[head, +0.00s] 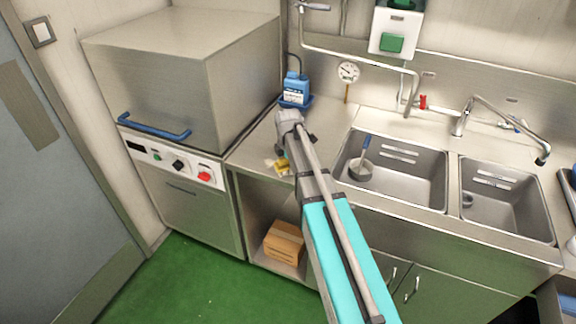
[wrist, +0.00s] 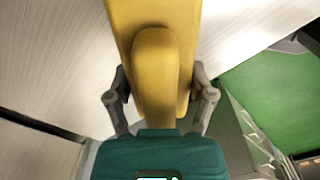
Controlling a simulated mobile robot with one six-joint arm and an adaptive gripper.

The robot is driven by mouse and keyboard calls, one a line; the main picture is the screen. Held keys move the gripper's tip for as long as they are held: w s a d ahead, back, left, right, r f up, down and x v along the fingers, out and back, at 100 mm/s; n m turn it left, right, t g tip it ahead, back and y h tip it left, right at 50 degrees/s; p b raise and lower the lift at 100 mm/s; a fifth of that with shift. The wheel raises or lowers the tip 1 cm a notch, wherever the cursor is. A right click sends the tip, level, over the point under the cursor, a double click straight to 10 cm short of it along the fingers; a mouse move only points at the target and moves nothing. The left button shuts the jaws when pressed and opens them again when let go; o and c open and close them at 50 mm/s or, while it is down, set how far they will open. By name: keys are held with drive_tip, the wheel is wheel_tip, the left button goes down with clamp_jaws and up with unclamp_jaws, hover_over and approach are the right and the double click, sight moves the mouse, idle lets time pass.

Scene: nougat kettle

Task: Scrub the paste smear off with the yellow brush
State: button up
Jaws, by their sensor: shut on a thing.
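The yellow brush (wrist: 155,65) fills the upper middle of the wrist view, with its raised grip between the two fingers of my gripper (wrist: 161,98). My gripper is shut on it. In the head view the brush (head: 283,168) shows as a small yellow patch low over the steel counter, left of my arm, partly hidden by it. A pale tan patch (head: 269,162), which looks like the paste smear, lies just left of the brush. I cannot tell whether the bristles touch the counter. The smear cannot be made out in the wrist view.
A blue bottle (head: 295,90) stands at the back of the counter. The boxy steel dishwasher (head: 185,80) rises at left. A cardboard box (head: 284,243) sits below the counter.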

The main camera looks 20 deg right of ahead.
sight(261, 162)
drive_tip(key=shift+a, duration=0.1)
drive_tip(key=shift+w+a, duration=1.15)
drive_tip(key=shift+a, duration=0.15)
drive_tip(key=shift+a, duration=0.1)
drive_tip(key=shift+w+a, duration=1.05)
drive_tip(key=shift+a, duration=0.25)
drive_tip(key=shift+w+a, duration=0.1)
drive_tip(key=shift+w+a, duration=1.1)
drive_tip(key=shift+a, duration=0.25)
drive_tip(key=shift+r, duration=0.1)
wheel_tip(261, 162, up, 6)
drive_tip(key=p, duration=0.6)
